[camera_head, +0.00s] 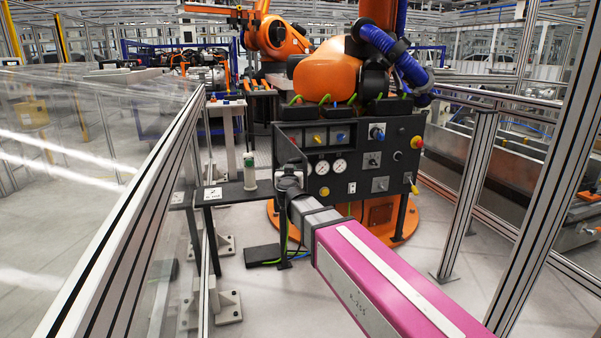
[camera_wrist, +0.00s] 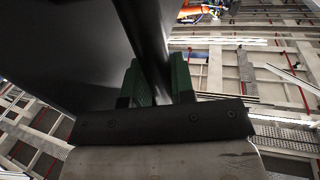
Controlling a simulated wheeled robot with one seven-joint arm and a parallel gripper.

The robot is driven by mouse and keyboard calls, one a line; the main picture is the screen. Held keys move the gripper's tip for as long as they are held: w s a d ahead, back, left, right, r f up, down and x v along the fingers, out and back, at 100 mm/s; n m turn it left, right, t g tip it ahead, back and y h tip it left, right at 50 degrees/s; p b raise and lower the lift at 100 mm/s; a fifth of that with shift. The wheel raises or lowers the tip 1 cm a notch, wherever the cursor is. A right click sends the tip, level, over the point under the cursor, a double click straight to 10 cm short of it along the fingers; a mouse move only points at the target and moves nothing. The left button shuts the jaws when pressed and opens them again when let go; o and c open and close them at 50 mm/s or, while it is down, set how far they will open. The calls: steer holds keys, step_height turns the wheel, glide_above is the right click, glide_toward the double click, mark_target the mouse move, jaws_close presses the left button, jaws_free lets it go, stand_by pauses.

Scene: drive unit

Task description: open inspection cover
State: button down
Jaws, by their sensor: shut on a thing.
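The drive unit's black control panel (camera_head: 346,188) stands in front of the orange robot, with gauges, knobs and switches on its face. A dark plate, which looks like the inspection cover (camera_head: 289,146), shows at the panel's left side, just above my gripper (camera_head: 290,172). How far it stands open I cannot tell from the head view. The fingertips are small and partly hidden in the head view.
A clear fence panel with a metal rail (camera_head: 130,225) runs along the left. A metal post (camera_head: 468,195) stands to the right. A small dark table (camera_head: 232,192) with a pale green cylinder (camera_head: 250,172) stands left of my gripper. Open floor lies below.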

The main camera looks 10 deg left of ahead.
steer(key=s+a+m+h, duration=0.3)
steer(key=a+h, duration=0.4)
steer(key=a, duration=0.8)
steer(key=shift+a+m, duration=0.35)
steer(key=shift+m, duration=0.35)
steer(key=shift+s, duration=0.1)
steer(key=c, duration=1)
jaws_free()
steer(key=v, duration=1.1)
